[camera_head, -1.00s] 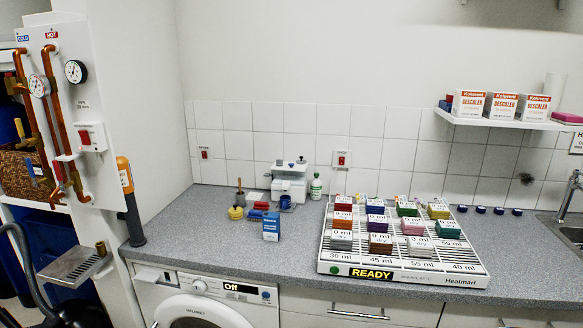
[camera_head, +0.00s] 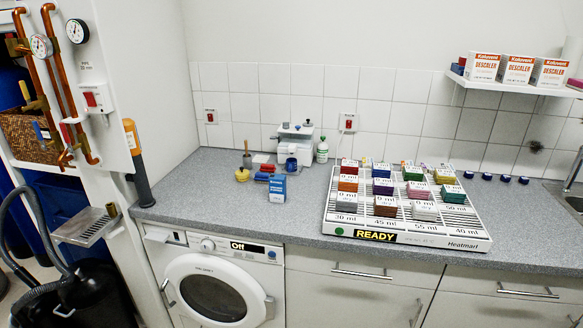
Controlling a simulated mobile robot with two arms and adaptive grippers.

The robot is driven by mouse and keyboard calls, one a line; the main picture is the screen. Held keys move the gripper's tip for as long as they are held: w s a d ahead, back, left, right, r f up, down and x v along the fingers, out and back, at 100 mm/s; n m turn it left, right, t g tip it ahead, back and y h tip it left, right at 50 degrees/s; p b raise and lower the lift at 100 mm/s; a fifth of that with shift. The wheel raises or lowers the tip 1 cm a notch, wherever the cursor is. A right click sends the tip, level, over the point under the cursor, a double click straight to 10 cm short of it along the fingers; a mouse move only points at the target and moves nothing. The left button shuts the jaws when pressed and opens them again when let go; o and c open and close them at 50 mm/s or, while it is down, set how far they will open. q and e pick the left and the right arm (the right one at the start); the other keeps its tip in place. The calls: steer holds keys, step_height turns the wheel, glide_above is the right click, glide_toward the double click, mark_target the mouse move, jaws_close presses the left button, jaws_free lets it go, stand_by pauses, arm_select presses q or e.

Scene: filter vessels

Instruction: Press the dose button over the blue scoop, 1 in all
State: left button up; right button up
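A white dispenser-like machine (camera_head: 296,138) stands on the grey counter against the tiled wall, with a dark knob on top. A small blue cup-shaped item (camera_head: 291,163) sits at its front; I cannot tell for sure that it is the blue scoop. A dose button is too small to make out on the machine. Neither of my grippers is in view.
A white rack (camera_head: 460,240) reading READY holds several coloured blocks on the right. A blue box (camera_head: 278,189), a yellow item (camera_head: 242,174) and a green-labelled bottle (camera_head: 322,151) stand nearby. A washing machine (camera_head: 215,285) is below. The counter front left of the box is clear.

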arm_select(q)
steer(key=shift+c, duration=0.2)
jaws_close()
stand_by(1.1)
